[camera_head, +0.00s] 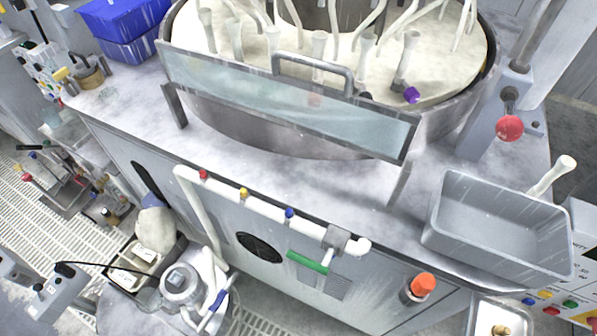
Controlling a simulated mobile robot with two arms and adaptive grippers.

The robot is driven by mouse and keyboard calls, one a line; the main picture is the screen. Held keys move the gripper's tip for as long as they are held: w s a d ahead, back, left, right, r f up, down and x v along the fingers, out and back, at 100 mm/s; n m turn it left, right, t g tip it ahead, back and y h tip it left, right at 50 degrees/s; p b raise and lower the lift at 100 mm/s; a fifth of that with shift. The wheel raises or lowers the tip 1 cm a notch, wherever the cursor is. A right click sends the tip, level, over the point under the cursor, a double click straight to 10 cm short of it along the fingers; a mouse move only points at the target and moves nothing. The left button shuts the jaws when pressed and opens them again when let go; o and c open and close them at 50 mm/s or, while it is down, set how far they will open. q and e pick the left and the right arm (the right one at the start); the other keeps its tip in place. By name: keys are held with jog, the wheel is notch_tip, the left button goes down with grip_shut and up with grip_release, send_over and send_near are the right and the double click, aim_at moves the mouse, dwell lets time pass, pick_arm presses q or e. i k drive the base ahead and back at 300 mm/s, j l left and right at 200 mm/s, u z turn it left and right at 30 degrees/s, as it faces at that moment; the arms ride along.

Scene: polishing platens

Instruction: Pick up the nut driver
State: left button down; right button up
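I cannot make out a nut driver with certainty. A slim piece with a blue handle (217,299) leans at the lower left, beside a round grey pump-like housing (183,284). It is too small to tell whether this is the nut driver. A small purple piece (411,95) is by the foot of a white nozzle on the round platen (450,62); what it is stays unclear. Neither of my grippers can be made out in this view.
A clear splash guard (285,106) with a metal handle fronts the platen. A grey bin (497,228) stands on the right of the worktop. Blue bins (128,38) stand at the upper left. A white pipe (262,208) with coloured valves runs along the front. The worktop's left front is bare.

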aim_at(423, 285)
jog(key=i+z, duration=0.1)
jog(key=z, duration=0.75)
jog(key=k+j+z, duration=0.2)
jog(key=k+z, duration=0.2)
jog(key=k+j+z, duration=0.1)
jog(key=k+z, duration=0.25)
jog(key=k, duration=0.15)
